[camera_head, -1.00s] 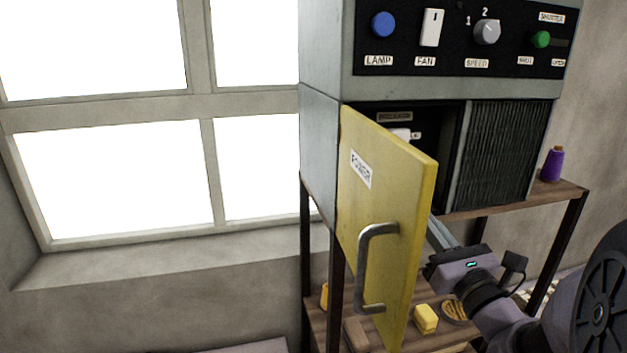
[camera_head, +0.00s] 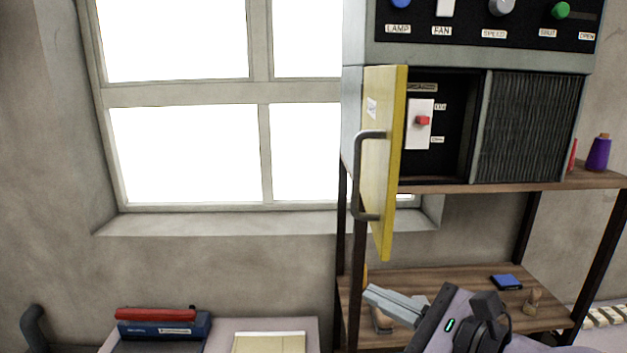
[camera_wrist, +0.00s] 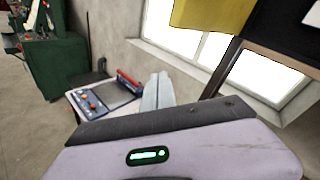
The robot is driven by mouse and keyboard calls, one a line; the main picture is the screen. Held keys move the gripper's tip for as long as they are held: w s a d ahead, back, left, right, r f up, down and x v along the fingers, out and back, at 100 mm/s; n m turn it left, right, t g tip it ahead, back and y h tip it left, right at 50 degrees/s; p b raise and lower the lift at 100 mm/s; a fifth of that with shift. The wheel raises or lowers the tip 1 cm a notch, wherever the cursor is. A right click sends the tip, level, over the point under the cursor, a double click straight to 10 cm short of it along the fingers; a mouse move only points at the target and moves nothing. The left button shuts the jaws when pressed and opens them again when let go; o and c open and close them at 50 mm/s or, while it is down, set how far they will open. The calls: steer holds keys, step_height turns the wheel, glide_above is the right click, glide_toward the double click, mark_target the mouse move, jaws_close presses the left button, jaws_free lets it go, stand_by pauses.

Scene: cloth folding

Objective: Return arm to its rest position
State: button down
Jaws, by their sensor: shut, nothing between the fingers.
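My gripper (camera_head: 369,290) is low in the head view, in front of the shelf unit's lower board and below the open yellow door. Its grey fingers are together and hold nothing; they point left. In the wrist view the shut fingers (camera_wrist: 158,90) show at the centre, pointing towards the side table. The yellow door (camera_head: 378,160) with its metal handle stands swung open on the grey cabinet (camera_head: 470,55). Inside the cabinet, a white switch plate with a red switch (camera_head: 422,121) is visible.
The shelf's lower board (camera_head: 470,295) carries a blue item (camera_head: 506,282) and a small bottle. A purple spool (camera_head: 598,153) stands on the upper board. A table at lower left holds a blue and red device (camera_head: 160,325). A green machine (camera_wrist: 50,60) stands far left in the wrist view.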

steer(key=s+a+f+n+g+b, duration=0.3)
steer(key=s+a+f+n+b, duration=0.1)
steer(key=f, duration=0.4)
steer(key=s+a+f+n+g+b, duration=0.3)
steer(key=s+a+f+b, duration=0.1)
steer(key=f, duration=0.3)
steer(key=s+d+f+n+h+b, duration=0.3)
steer(key=s+f+n+h+b, duration=0.1)
steer(key=f, duration=0.4)
steer(key=s+d+f+n+h+b, duration=0.4)
steer(key=f+n+b, duration=0.3)
steer(key=f+b, duration=0.2)
steer(key=shift+s+d+f+g+h, duration=0.15)
steer(key=shift+d+g+h, duration=0.15)
steer(key=shift+h, duration=0.1)
steer(key=shift+a, duration=0.1)
